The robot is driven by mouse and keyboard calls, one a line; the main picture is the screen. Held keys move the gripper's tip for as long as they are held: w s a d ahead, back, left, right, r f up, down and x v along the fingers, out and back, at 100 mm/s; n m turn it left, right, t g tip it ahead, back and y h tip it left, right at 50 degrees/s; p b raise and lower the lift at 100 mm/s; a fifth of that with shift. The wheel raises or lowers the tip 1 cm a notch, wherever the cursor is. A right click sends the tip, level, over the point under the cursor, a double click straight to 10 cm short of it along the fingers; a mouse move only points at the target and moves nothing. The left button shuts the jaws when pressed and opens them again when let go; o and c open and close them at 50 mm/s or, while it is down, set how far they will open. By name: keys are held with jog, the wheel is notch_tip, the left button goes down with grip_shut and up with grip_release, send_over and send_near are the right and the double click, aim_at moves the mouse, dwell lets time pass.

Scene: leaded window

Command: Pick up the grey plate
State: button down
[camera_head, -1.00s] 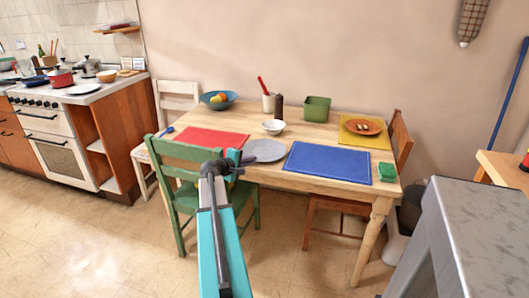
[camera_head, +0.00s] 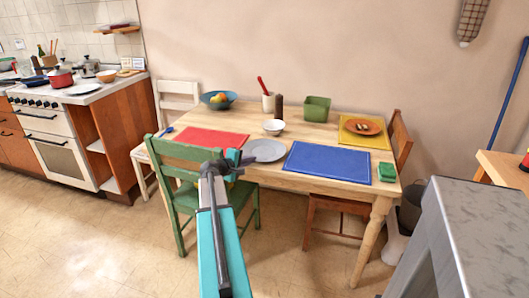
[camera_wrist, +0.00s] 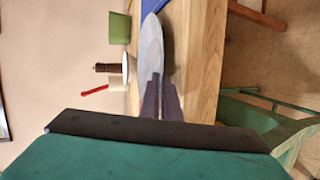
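The grey plate (camera_head: 265,151) lies flat on the wooden table (camera_head: 240,177), between the red mat and the blue mat, close to the front edge. My gripper (camera_head: 244,159) is at the plate's left front rim. In the wrist view the plate (camera_wrist: 151,45) is seen at a shallow slant. The two dark fingers of my gripper (camera_wrist: 161,90) show a narrow gap, with the plate's near rim at or between them. Whether they touch the plate cannot be told.
The red mat (camera_head: 212,138) is left of the plate and the blue mat (camera_head: 328,161) right. A white bowl (camera_head: 274,127) stands just behind. A green chair (camera_head: 185,158) is close to my arm at the front left. A grey-topped table (camera_head: 485,220) stands at right.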

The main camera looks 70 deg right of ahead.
jog(key=shift+r, duration=0.1)
dwell(0.6)
notch_tip(320, 180, up, 10)
dwell(0.7)
dwell(0.4)
